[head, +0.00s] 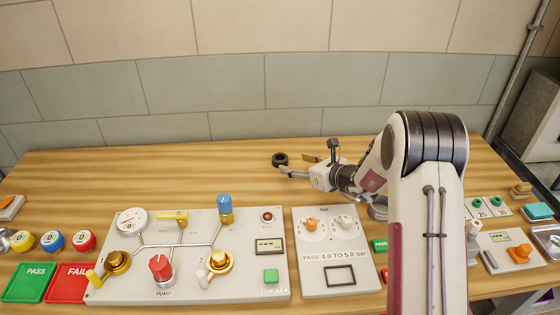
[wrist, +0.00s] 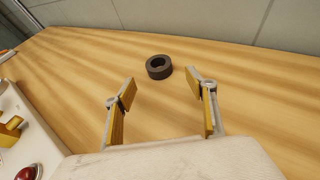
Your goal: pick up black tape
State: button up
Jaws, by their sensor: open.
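The black tape (head: 280,159) is a small dark ring lying flat on the wooden table (head: 130,180), toward the back middle. In the wrist view the tape (wrist: 159,67) lies beyond my fingertips, roughly centred between the two fingers, and nothing covers it. My gripper (head: 299,165) is beside the tape, to its right in the head view, with one finger reaching close to it. In the wrist view my gripper (wrist: 160,90) is open, its yellow-padded fingers wide apart with only bare table between them. I cannot tell whether a finger touches the tape.
A grey valve panel (head: 130,290) with knobs and a gauge stands in front of the tape, beside a second panel (head: 340,257). Green (head: 28,284) and red (head: 70,284) trays lie at the left. The tiled wall (head: 170,90) rises behind. The table left of the tape is clear.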

aim_at(281, 159)
jog(key=shift+x, duration=0.95)
jog(key=shift+r+x, duration=0.2)
jog(key=shift+x, duration=2.4)
jog(key=shift+a, duration=0.15)
jog(key=c, duration=1.1)
